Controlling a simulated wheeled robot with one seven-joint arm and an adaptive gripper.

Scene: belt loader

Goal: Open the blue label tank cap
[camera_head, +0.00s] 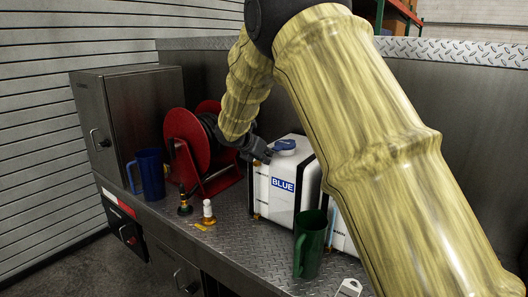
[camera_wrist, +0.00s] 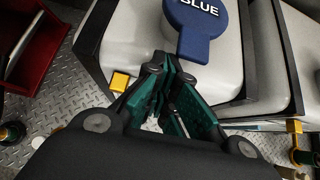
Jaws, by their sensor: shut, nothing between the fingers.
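The blue-label tank (camera_head: 279,200) is a white box with dark straps and a blue "BLUE" label (camera_head: 283,184) on its front. Its blue cap (camera_head: 285,145) sits on top. In the wrist view the cap (camera_wrist: 196,22) is a round disc marked "BLUE" with a tab pointing toward my gripper. The cap lies flat on the white tank top (camera_wrist: 134,48). My gripper (camera_head: 265,155) is beside the cap, on its left in the head view. In the wrist view my gripper (camera_wrist: 170,68) is shut and empty, its fingertips just short of the tab.
A red hose reel (camera_head: 190,143) stands left of the tank. A blue pitcher (camera_head: 150,174), small bottles (camera_head: 208,212) and a green pitcher (camera_head: 309,243) stand on the diamond-plate deck (camera_head: 245,255). A second white tank (camera_wrist: 258,50) adjoins. A metal cabinet (camera_head: 135,105) is at left.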

